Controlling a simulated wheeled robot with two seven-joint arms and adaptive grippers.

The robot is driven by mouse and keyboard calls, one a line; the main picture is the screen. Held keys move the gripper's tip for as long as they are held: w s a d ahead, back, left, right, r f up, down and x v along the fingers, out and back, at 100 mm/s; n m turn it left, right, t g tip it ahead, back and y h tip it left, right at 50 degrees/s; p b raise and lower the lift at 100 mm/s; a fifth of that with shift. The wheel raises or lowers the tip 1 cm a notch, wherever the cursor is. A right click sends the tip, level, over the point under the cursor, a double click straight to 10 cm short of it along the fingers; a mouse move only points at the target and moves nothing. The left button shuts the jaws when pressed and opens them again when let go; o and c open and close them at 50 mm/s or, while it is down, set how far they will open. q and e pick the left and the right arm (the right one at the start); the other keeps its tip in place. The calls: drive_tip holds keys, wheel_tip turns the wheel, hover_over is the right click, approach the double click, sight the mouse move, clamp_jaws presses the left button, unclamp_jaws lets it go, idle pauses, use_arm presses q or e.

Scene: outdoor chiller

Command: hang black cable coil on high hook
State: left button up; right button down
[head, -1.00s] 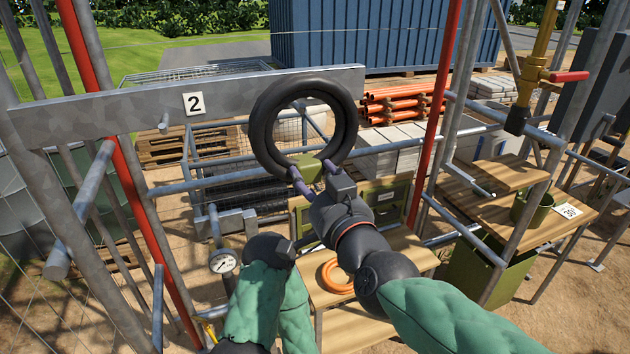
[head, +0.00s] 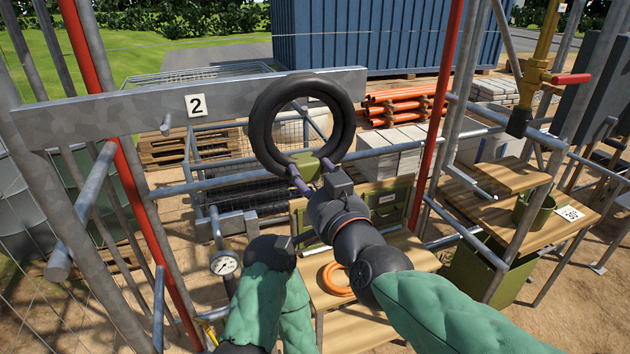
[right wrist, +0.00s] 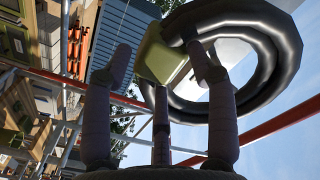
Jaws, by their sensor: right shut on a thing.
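The black cable coil (head: 262,130) is held upright in front of the grey metal beam, with an olive-green block (head: 305,165) at its bottom. My right gripper (head: 312,180) is shut on that block from below. The right wrist view shows the block (right wrist: 163,55) between the fingers and the coil (right wrist: 285,40) beyond it. A grey peg (head: 166,124) sticks out of the beam below the "2" label, left of the coil and apart from it. The coil hides part of the beam. My left gripper (head: 280,250) is low, below the coil; its fingers are unclear.
The beam (head: 90,112) carries a label "2" (head: 195,105). Red poles (head: 432,130) stand on both sides. An orange ring (head: 335,279) lies on a wooden shelf below.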

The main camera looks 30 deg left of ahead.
sight(309, 179)
drive_tip(key=shift+x, duration=1.7)
drive_tip(key=shift+w+r, duration=0.1)
drive_tip(key=shift+r, duration=0.1)
drive_tip(key=shift+f+b, duration=0.55)
drive_tip(key=shift+f, duration=0.1)
drive_tip(key=shift+c, duration=1.5)
unclamp_jaws()
